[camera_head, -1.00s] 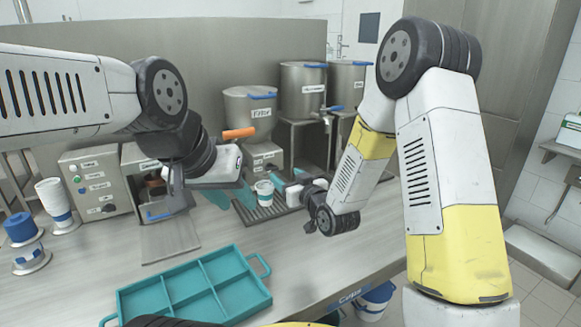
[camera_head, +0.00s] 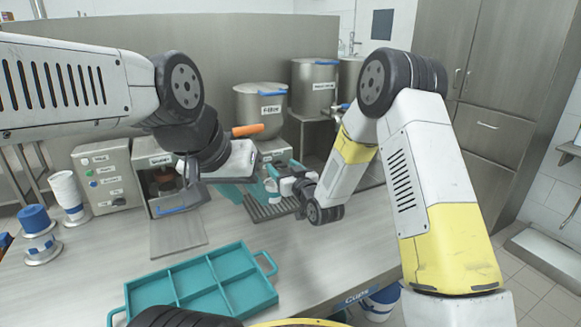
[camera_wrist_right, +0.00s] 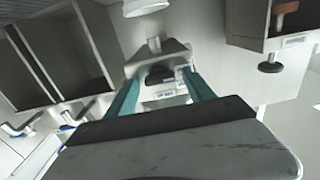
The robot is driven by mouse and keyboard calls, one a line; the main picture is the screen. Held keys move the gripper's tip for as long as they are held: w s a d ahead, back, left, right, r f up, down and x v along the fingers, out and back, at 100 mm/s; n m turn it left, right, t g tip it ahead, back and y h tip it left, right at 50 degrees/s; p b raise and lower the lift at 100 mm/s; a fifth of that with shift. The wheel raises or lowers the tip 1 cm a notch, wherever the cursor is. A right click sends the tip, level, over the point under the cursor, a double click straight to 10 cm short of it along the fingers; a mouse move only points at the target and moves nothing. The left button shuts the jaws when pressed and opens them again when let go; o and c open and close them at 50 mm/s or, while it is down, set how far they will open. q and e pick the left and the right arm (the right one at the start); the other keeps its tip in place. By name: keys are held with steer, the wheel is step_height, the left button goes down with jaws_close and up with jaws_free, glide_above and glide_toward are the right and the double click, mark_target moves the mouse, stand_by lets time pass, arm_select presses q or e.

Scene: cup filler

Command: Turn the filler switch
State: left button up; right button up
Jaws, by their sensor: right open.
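The filler is a steel pot (camera_head: 262,112) with a blue-edged lid, above a labelled base (camera_head: 275,150) partly hidden by my arms. In the right wrist view the filler's base (camera_wrist_right: 160,58) is ahead, with a dark part and white labels; I cannot make out the switch clearly. My right gripper (camera_head: 284,174) is near the filler's front; its teal fingers (camera_wrist_right: 162,92) are open and apart, with the filler's front showing between them. My left gripper (camera_head: 236,192) is left of the drip tray, lower; its finger gap is unclear. A white cup (camera_head: 271,185) is partly hidden by the grippers.
A dark drip tray (camera_head: 270,209) lies below the filler. The sealer (camera_head: 158,168) stands left, beside a control box (camera_head: 108,178); an orange handle (camera_head: 246,131) sticks out behind my left arm. A teal divided tray (camera_head: 205,285) is in front. Cup stacks (camera_head: 66,190) are left.

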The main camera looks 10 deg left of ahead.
steer(key=shift+c, duration=0.4)
jaws_close()
steer(key=m, duration=0.4)
steer(key=shift+d+m, duration=0.15)
steer(key=shift+m, duration=2.25)
